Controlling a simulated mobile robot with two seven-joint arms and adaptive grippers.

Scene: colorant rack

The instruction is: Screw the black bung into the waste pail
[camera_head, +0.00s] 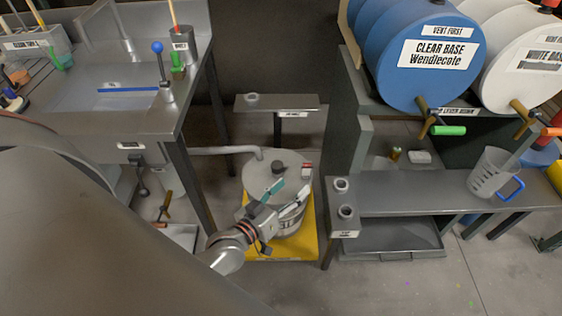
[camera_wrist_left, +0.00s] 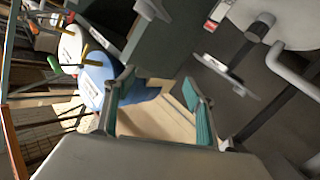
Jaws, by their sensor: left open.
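In the left wrist view the bung (camera_wrist_left: 261,24) shows upright on the pail lid (camera_wrist_left: 242,14) at the upper right. My left gripper (camera_head: 293,186) is open and empty, at the front side of the pail, apart from the bung. Its teal-padded fingers (camera_wrist_left: 157,88) show spread in the wrist view. My right gripper is not in view.
A yellow base (camera_head: 307,248) lies under the pail. A pipe (camera_head: 225,150) reaches the lid from the left sink bench (camera_head: 110,118). A small shelf (camera_head: 262,103) stands behind. A low bench (camera_head: 400,190) and blue drum (camera_head: 400,55) stand right. The front right floor is clear.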

